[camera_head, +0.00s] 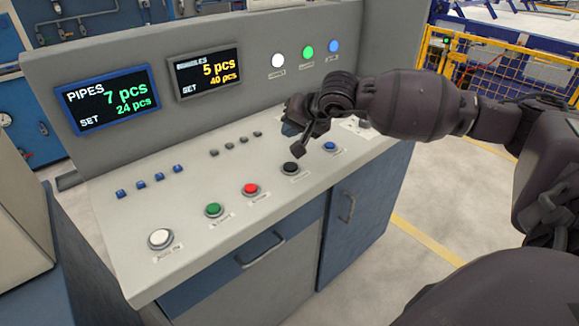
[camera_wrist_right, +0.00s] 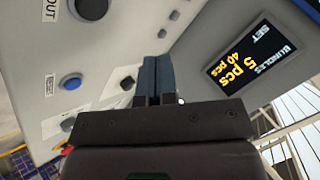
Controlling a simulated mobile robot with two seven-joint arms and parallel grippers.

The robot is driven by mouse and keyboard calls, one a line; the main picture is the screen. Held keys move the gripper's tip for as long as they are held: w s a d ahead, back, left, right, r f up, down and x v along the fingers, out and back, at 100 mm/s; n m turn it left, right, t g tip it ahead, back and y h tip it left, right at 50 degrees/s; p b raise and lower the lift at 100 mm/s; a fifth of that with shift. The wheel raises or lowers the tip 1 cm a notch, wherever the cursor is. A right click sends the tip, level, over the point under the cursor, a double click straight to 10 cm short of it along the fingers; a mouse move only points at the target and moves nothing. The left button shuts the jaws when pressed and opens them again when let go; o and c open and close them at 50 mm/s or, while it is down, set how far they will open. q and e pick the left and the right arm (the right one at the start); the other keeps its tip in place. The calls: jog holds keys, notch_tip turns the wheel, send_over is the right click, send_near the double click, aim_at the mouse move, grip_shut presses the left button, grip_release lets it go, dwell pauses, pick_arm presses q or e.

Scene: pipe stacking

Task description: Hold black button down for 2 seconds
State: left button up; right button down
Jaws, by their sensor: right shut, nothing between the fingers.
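The black button (camera_head: 290,168) sits on the sloped grey console top, between the red button and the blue button. It also shows at the top edge of the right wrist view (camera_wrist_right: 91,7), partly cut off. My right gripper (camera_head: 290,128) is over the console, farther back than the black button and apart from it in the picture. In the right wrist view its fingers (camera_wrist_right: 157,70) are together and empty, with the black button to their upper left. My left gripper is not in view.
A red button (camera_head: 250,189), green button (camera_head: 213,209) and white button (camera_head: 161,238) lie to the left. A blue button (camera_head: 329,147) lies right of the black one. Small switches (camera_head: 229,146) and an upright panel with displays (camera_head: 108,98) stand behind.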

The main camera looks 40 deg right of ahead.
jog(key=shift+w+d+r+n+h, duration=0.3)
jog(key=shift+d+r+h, duration=0.1)
jog(key=shift+d+r, duration=0.2)
jog(key=shift+f, duration=0.1)
jog(key=b, duration=0.2)
send_over(293, 165)
notch_tip(293, 165, down, 8)
jog(key=shift+r, duration=0.15)
jog(key=shift+w+f+b, duration=0.1)
jog(key=shift+f+b, duration=0.2)
jog(key=shift+f, duration=0.15)
dwell(0.5)
jog(key=shift+f, duration=0.1)
dwell(1.1)
